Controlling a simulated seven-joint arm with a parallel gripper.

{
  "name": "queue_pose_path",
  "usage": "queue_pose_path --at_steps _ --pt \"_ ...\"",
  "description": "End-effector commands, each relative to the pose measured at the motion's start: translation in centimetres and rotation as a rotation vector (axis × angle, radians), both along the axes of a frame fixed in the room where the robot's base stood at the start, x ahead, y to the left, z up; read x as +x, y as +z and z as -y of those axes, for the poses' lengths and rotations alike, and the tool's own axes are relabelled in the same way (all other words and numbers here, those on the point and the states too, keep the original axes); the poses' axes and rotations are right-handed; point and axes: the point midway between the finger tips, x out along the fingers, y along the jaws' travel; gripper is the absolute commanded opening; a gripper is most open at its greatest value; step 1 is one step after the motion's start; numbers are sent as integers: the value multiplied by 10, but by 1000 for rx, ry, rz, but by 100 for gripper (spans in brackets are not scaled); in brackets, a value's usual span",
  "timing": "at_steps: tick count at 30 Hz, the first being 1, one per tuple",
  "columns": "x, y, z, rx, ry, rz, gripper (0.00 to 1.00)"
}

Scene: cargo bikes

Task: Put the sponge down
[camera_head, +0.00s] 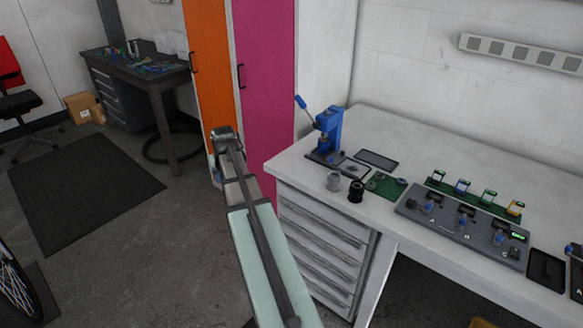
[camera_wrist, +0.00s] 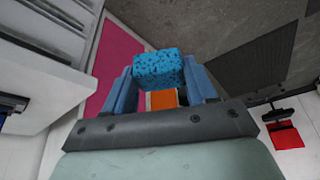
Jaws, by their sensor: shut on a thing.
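The sponge (camera_wrist: 158,68) is a blue block with dark specks, seen in the wrist view between the two blue fingers of my gripper (camera_wrist: 160,82). My gripper is shut on it and holds it at the fingertips. In the head view my arm reaches forward, left of the white workbench (camera_head: 430,150), and its end (camera_head: 222,140) is in front of the orange and pink cabinets. The sponge and fingers are largely hidden behind my arm there.
The workbench carries a blue lever press (camera_head: 328,132), small grey and black cylinders, a green mat and a grey control panel (camera_head: 462,225). Orange (camera_head: 210,60) and pink (camera_head: 265,75) cabinets stand behind. A dark desk (camera_head: 140,75) and floor mat (camera_head: 85,190) lie left.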

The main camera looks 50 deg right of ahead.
Motion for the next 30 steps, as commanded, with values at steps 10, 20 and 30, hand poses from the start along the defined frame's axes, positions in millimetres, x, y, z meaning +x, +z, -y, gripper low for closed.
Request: queue_pose_path --at_steps 10,20,30 --pt "-44 24 120 1 -170 1 28" --pt "-89 49 220 0 -300 1 28" --pt "-77 65 258 2 -295 3 28"
